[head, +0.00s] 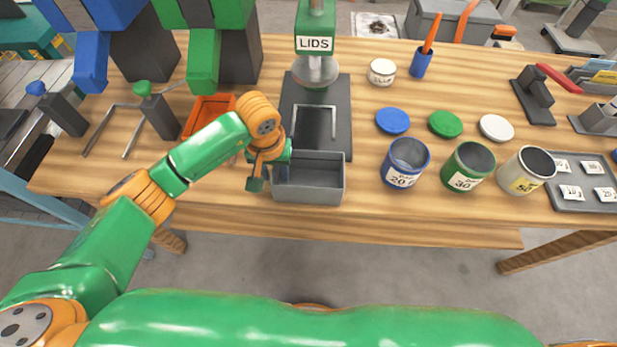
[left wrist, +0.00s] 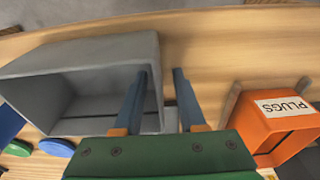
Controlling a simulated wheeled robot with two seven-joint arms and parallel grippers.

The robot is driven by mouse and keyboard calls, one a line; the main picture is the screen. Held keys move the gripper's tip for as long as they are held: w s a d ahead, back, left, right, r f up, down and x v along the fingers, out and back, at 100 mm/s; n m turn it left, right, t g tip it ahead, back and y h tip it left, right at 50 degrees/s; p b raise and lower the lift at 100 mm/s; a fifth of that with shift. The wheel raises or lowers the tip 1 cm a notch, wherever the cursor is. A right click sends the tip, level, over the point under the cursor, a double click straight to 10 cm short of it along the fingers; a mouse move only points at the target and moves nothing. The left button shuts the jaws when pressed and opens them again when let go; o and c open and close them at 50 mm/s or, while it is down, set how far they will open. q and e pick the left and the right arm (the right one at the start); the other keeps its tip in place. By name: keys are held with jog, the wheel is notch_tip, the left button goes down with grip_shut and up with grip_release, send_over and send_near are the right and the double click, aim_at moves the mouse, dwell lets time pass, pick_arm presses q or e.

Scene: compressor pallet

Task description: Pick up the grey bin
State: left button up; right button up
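The grey bin (head: 322,193) is an empty open box at the table's front edge, below the lids press. My left gripper (head: 272,178) is at the bin's left wall. In the left wrist view the bin (left wrist: 75,60) fills the left side. The fingers of my left gripper (left wrist: 160,75) are apart there, one over the bin's opening and one outside its side wall. The wall shows between them with a gap, and I cannot tell whether either finger touches it. My right gripper is not in view.
An orange bin (head: 207,113) stands left of my gripper; its PLUGS label (left wrist: 284,107) shows in the wrist view. The LIDS stand (head: 316,75) rises behind the grey bin. A blue can (head: 405,165), a green can (head: 468,168) and a white can (head: 525,172) stand to the right.

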pick_arm(q)
jog(key=shift+f, duration=0.2)
dwell(0.4)
grip_shut()
dwell(1.2)
